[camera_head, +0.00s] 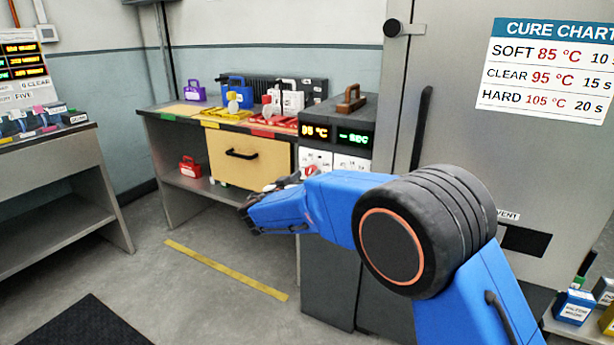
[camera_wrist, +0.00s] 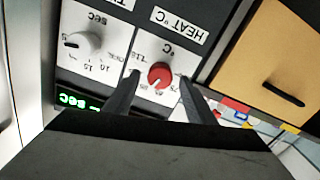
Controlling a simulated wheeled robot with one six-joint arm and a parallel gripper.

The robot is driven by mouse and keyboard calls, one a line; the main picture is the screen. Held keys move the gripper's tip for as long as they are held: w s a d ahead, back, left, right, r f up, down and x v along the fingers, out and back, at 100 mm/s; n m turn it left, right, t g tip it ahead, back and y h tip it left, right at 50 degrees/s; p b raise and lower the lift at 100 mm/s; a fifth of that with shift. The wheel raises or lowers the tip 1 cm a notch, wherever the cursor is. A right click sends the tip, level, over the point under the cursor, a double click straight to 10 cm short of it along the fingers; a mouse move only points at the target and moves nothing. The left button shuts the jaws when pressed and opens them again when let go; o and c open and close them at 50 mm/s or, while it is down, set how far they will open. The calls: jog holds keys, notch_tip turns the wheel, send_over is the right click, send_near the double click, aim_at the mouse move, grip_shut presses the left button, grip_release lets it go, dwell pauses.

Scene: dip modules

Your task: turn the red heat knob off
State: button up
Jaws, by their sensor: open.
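The red heat knob (camera_wrist: 159,75) sits on a white panel under the HEAT °C label (camera_wrist: 180,24) in the wrist view, which shows the panel upside down. My gripper (camera_wrist: 160,92) is open, with one dark finger on each side of the red knob. I cannot tell whether either finger touches it. In the head view my gripper (camera_head: 250,212) is in front of the oven-like unit, and my blue arm hides part of the panel. The unit's displays (camera_head: 335,135) glow, one reading about 95 °C and the other showing SEC.
A white SEC knob (camera_wrist: 82,44) sits beside the red one. A tan drawer (camera_head: 250,165) with a black handle is left of the unit. The bench (camera_head: 165,115) holds coloured modules. A tall grey cabinet (camera_head: 450,130) stands at the right. Open floor lies in front.

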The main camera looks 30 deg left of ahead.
jog(key=shift+w, duration=0.65)
jog(key=c, duration=1)
jog(key=shift+c, duration=0.2)
